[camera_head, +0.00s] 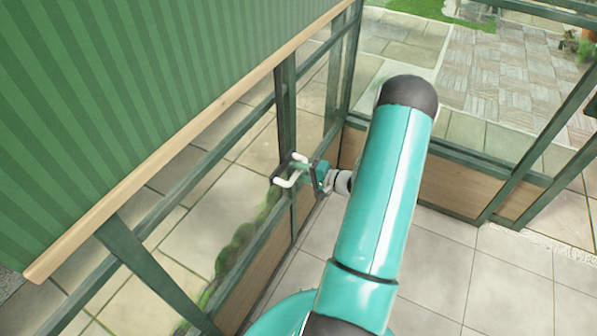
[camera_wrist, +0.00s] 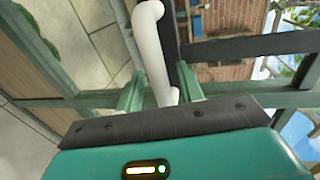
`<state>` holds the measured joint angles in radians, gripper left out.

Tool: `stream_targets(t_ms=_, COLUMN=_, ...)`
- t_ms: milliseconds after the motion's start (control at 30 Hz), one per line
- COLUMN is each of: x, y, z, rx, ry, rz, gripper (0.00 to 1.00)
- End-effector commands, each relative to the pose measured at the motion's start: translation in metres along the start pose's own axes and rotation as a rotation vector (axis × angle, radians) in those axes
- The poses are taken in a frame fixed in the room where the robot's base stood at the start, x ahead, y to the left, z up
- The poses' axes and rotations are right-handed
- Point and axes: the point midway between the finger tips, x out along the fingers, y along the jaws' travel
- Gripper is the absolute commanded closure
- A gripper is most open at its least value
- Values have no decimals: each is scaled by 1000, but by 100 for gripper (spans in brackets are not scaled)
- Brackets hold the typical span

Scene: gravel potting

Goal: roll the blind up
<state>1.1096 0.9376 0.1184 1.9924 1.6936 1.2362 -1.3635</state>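The green striped blind (camera_head: 150,90) hangs at the left of the head view, with a pale wooden bar (camera_head: 190,135) along its lower edge. Window panes show below that bar. A white crank handle (camera_head: 285,183) with a dark arm is at the window frame, beyond the blind's bar. My teal gripper (camera_head: 300,170) reaches it from the right. In the wrist view the white handle (camera_wrist: 153,45) runs down between the two greenish fingers of my gripper (camera_wrist: 161,88). The fingers stand apart, with small gaps showing beside the handle.
Green window posts (camera_head: 286,110) and low wooden panels (camera_head: 450,188) border the corner. The tiled floor (camera_head: 490,265) at the lower right is clear. Paving shows outside the glass. A brick wall (camera_wrist: 225,40) shows in the wrist view.

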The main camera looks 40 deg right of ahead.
Motion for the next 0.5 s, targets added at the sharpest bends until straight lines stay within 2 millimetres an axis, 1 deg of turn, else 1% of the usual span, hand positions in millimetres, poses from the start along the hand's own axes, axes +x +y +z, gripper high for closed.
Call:
stream_targets(t_ms=267, x=2, y=0, z=0, rx=0, ry=1, rz=0, gripper=63)
stream_targets(t_ms=300, x=2, y=0, z=0, rx=0, ry=0, rz=1, gripper=66)
stream_targets(t_ms=467, x=2, y=0, z=0, rx=0, ry=0, rz=1, gripper=98)
stream_targets(t_ms=500, x=2, y=0, z=0, rx=0, ry=0, rz=1, gripper=100)
